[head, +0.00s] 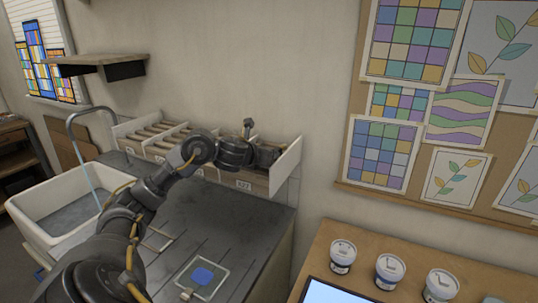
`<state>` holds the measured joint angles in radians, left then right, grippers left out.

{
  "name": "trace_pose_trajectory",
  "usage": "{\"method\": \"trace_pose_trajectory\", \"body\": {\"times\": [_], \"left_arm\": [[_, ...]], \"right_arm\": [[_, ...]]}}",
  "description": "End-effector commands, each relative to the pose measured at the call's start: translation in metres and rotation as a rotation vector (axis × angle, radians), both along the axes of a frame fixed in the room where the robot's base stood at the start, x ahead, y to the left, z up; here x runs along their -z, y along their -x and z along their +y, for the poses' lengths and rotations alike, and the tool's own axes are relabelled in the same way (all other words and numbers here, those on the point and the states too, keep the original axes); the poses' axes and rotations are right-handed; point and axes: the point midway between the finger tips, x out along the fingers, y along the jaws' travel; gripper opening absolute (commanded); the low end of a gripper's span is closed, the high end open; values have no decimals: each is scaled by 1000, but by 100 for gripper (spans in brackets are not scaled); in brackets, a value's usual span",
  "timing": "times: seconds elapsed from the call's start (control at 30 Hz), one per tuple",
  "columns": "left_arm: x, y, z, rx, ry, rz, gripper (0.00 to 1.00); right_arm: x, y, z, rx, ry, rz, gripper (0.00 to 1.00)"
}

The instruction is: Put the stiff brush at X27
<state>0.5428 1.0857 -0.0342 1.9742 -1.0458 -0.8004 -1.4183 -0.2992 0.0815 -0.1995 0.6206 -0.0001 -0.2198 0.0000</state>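A wooden rack with slanted compartments (204,172) stands at the back of the dark bench. A small white label (243,185) on its front, near the right end, appears to read X27. My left arm reaches across the bench, and my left gripper (268,157) is at the rack's right-end compartment, close to its pale end panel (285,166). The fingers are small and dark, and I cannot tell whether they are open or shut. I cannot make out the stiff brush; the arm and rack front hide part of the compartment. My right gripper is out of view.
A white sink (68,207) with a curved tap is at the left. A glass pane with a blue patch (203,276) lies at the bench front. Several white tubs, one here (343,256), stand on a wooden table at the right. A shelf (100,64) juts from the wall.

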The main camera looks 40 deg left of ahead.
Motion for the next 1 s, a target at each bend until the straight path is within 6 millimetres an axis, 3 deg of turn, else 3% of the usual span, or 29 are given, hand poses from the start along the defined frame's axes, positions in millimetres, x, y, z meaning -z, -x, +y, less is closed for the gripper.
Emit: {"method": "trace_pose_trajectory", "body": {"times": [0.17,0.2,0.37,0.57,0.8,1.0], "left_arm": [[-1,0,0,1,1,-1,0],[-1,0,0,1,1,-1,23],[-1,0,0,1,1,-1,44],[0,0,0,1,1,-1,45],[0,0,-1,1,0,0,74],[1,0,-1,4,1,1,74]], "right_arm": [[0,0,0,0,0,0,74],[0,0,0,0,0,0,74],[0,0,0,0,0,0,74],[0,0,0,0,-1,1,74],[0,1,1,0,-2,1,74],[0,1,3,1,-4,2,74]]}}
